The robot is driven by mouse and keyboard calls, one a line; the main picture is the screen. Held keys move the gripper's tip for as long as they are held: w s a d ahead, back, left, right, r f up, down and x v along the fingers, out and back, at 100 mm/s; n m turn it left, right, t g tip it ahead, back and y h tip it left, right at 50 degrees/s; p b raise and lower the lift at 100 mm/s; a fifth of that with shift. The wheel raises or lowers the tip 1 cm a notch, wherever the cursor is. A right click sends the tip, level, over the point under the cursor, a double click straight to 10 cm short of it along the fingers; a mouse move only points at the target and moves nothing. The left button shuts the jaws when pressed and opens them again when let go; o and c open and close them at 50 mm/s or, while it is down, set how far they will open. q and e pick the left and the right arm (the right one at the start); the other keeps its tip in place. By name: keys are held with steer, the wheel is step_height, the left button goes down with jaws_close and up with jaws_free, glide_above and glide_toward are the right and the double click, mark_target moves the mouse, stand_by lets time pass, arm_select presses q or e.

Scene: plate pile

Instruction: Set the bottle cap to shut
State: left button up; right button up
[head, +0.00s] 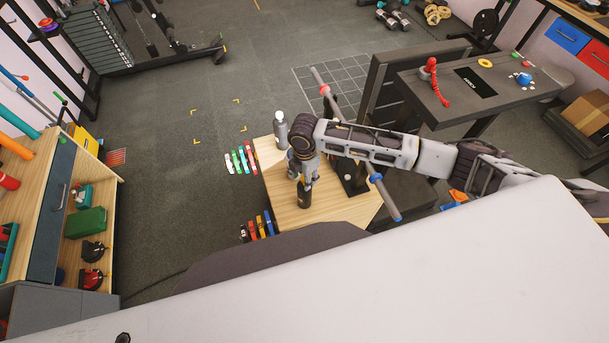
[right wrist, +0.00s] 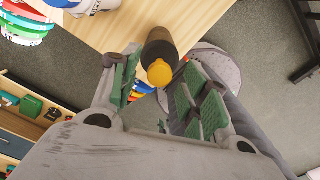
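A dark bottle (head: 304,198) stands near the front edge of the wooden table (head: 284,208). In the right wrist view the dark bottle (right wrist: 160,44) shows a round orange cap (right wrist: 160,73) on its near end. I cannot tell whether the cap is shut. My right gripper (right wrist: 160,85) is open, its green-padded fingers on either side of the cap and bottle, with visible gaps. In the head view the right gripper (head: 307,178) is just above the dark bottle and partly hides it. A grey bottle with a white top (head: 281,130) stands further back. My left gripper is not in view.
Coloured plates stand on the floor in a back row (head: 240,160) and a front row (head: 260,226). The table's left part is fairly clear.

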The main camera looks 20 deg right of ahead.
jaws_close()
steer(key=shift+f, duration=1.05)
steer(key=shift+o, duration=0.4)
jaws_free()
steer(key=shift+r, duration=0.1)
step_height(320, 180, up, 12)
